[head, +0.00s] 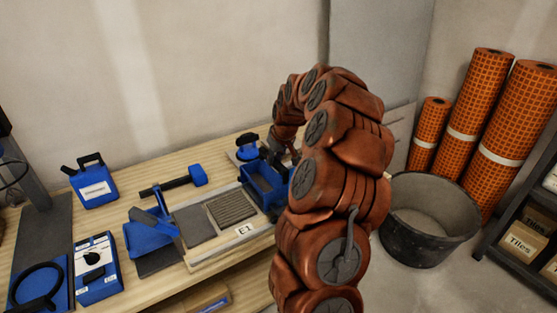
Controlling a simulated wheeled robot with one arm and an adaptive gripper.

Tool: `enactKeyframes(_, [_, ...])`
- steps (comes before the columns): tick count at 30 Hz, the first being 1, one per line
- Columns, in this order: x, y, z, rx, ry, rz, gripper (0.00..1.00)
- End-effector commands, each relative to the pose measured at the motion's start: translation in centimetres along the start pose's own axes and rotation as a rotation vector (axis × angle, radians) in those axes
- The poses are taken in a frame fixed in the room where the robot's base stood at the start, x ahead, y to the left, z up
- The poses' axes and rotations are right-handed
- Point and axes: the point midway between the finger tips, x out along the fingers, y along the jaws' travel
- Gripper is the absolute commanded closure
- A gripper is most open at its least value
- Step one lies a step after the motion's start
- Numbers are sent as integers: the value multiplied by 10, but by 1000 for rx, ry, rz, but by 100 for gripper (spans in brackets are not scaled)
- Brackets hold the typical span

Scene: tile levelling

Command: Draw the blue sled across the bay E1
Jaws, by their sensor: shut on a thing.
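The blue sled (262,184), an open box-like tool, sits at the right end of bay E1 (190,262). The bay is a pale frame with an E1 label on its front rail. Inside it lie a plain grey patch and, nearer the sled, a ridged grey patch (232,207). My arm curves over from the right, and my gripper (291,154) points down at the sled's right side. It is shut on the sled, though the arm hides most of the fingers and the grip itself. The sled's right part is also hidden.
A blue tool with a dark knob (247,147) stands behind the sled. A black tub (430,218) is right of the bench.

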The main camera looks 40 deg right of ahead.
Motion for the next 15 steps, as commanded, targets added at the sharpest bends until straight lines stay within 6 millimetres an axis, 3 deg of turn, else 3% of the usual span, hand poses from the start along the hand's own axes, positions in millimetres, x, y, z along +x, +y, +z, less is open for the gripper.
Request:
enactKeyframes(12, [-1, 0, -5, -7, 10, 0, 100])
enactKeyframes(13, [-1, 0, -5, -7, 10, 0, 75])
enactKeyframes(15, [-1, 0, -5, -7, 9, 0, 68])
